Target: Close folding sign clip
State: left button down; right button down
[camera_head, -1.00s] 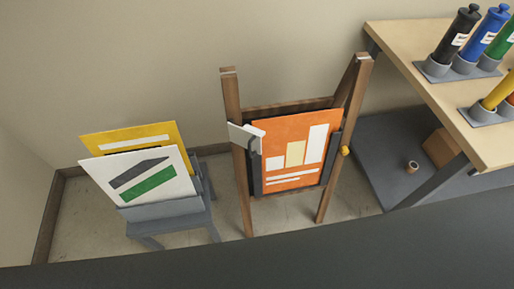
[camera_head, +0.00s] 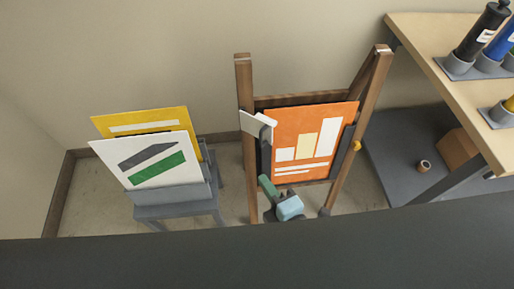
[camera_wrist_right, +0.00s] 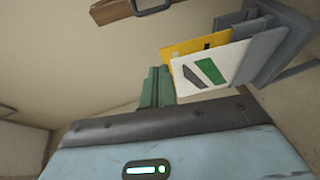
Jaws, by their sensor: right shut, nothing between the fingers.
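The folding sign (camera_head: 244,90) is a wooden A-frame holding an orange board (camera_head: 310,125) in a dark frame. A pale grey clip flap (camera_head: 257,124) juts out to the left at the board's upper left edge, over the left leg. A small yellow knob (camera_head: 357,146) is at the board's right edge. My right gripper (camera_head: 265,182), with green fingers and a pale blue body, is in front of the board's lower left corner, below the clip and apart from it. It is shut and empty; its green fingers show in the right wrist view (camera_wrist_right: 155,84). My left gripper is not visible.
A grey rack (camera_head: 172,203) with a white and a yellow board stands to the left. A wooden table (camera_head: 430,60) with bottles in holders is at the right, above a grey lower shelf (camera_head: 395,150). A dark edge crosses the bottom. Floor shows between rack and sign.

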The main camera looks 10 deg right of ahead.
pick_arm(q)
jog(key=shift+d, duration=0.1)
pick_arm(e)
jog(key=shift+w, duration=0.15)
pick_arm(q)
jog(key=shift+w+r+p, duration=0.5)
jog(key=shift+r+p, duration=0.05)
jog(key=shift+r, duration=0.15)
pick_arm(e)
jog(key=w+f, duration=0.2)
jog(key=w, duration=0.9)
jog(key=shift+a, duration=0.2)
jog(key=shift+w+f, duration=0.1)
jog(key=shift+w, duration=0.05)
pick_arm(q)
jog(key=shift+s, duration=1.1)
pick_arm(e)
jog(key=shift+w+d+n+y, duration=0.1)
jog(key=shift+d+n+y, duration=0.3)
jog(key=shift+d+y, duration=0.15)
